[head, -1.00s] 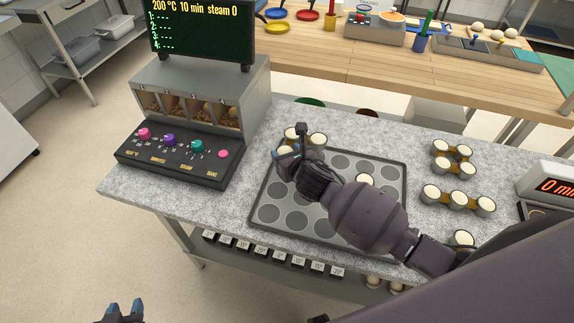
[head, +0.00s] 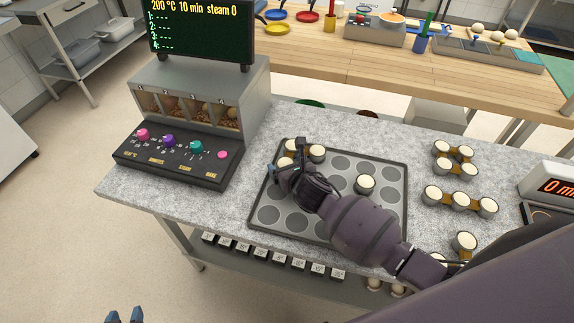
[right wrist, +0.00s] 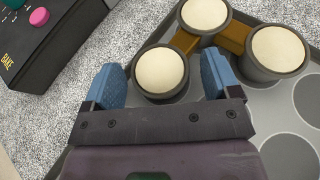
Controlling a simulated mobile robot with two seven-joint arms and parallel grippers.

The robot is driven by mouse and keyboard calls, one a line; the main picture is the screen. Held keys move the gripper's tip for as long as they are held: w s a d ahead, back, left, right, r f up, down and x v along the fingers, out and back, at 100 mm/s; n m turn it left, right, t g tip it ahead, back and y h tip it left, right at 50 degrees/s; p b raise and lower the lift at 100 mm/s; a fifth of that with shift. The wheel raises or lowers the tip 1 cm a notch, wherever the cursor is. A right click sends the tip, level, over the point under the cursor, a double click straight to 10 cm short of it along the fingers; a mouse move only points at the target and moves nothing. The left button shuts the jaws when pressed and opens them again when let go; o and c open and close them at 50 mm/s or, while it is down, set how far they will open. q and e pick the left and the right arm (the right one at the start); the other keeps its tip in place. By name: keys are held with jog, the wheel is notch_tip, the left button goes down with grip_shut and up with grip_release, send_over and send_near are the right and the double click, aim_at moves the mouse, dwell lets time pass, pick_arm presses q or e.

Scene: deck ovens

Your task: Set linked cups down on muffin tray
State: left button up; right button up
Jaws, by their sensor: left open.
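The muffin tray (head: 404,205) lies on the grey counter. Three linked cups with pale filling (head: 317,152) sit at its far left corner; the right wrist view shows these cups (right wrist: 277,52) joined by brown links. My right gripper (right wrist: 160,75) is open, its blue fingers on either side of the nearest cup with a small gap showing. In the head view my right gripper (head: 284,170) partly hides that cup. A single filled cup (head: 365,183) sits on the tray right of my arm. My left gripper (head: 125,315) is open and empty at the bottom edge, low over the floor.
More linked cups (head: 459,199) stand right of the tray, with another group (head: 455,157) behind. A control console (head: 180,150) stands left of the tray. Bare counter lies between console and tray.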

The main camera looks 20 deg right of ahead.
jog(key=shift+r, duration=0.1)
jog(key=shift+s+r, duration=0.1)
jog(key=shift+s, duration=0.1)
jog(key=p+v, duration=0.1)
jog(key=v, duration=0.9)
jog(key=shift+s+r, duration=0.1)
jog(key=shift+s, duration=0.15)
jog(key=shift+s+d+r, duration=0.1)
jog(key=shift+s+r, duration=0.1)
jog(key=shift+s, duration=0.3)
